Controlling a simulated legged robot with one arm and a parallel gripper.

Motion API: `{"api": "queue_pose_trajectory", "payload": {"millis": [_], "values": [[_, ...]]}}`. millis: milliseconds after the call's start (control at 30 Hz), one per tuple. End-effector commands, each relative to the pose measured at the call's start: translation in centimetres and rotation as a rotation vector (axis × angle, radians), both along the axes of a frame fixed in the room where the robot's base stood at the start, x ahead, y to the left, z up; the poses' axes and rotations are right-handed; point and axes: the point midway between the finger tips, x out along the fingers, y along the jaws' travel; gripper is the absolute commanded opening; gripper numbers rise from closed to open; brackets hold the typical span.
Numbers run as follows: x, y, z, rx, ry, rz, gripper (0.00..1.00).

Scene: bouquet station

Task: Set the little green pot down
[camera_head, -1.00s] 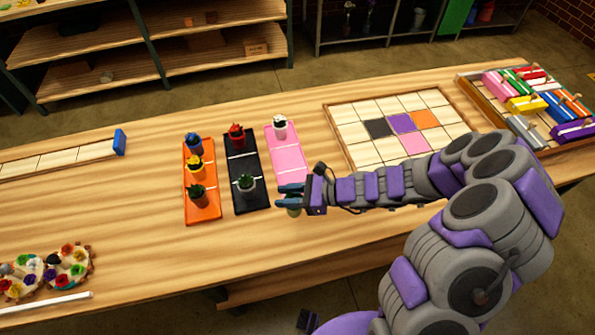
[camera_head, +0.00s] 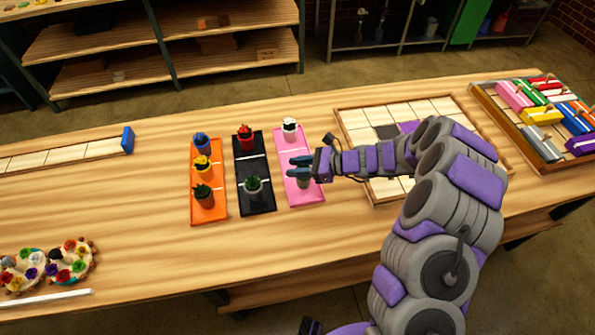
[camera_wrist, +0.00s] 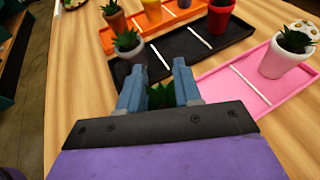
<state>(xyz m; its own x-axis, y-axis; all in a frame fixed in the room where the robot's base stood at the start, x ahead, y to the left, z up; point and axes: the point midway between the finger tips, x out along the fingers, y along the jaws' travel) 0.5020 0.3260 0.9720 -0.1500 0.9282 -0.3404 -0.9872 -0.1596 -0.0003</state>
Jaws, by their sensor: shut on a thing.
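My gripper (camera_head: 301,166) is shut on the little green pot (camera_head: 303,182), which is partly hidden under the fingers. In the wrist view only its dark green leaves (camera_wrist: 160,96) show between the blue fingers. In the head view the pot appears over the near section of the pink tray (camera_head: 291,156). I cannot tell whether it touches the tray. A white pot (camera_head: 290,133) stands in the tray's far section; it also shows in the wrist view (camera_wrist: 275,58).
Left of the pink tray lies a black tray (camera_head: 256,205) with a red pot (camera_head: 245,141) and a grey pot (camera_head: 254,191). An orange tray (camera_head: 207,213) with several pots is further left. A grid board (camera_head: 385,112) lies right, partly behind my arm.

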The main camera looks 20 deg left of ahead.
Motion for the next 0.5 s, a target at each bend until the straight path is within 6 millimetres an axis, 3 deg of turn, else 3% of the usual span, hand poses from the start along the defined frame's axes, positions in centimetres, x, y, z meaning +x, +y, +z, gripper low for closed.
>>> {"api": "queue_pose_trajectory", "payload": {"millis": [133, 400, 433, 500], "values": [[0.0, 0.0, -2.0, 0.001, 0.002, -0.001, 0.0], [0.0, 0.0, -2.0, 0.0, 0.001, 0.0, 0.0], [0.0, 0.0, -2.0, 0.0, 0.001, 0.0, 0.36], [0.0, 0.0, -2.0, 0.0, 0.001, 0.0, 0.43]]}}
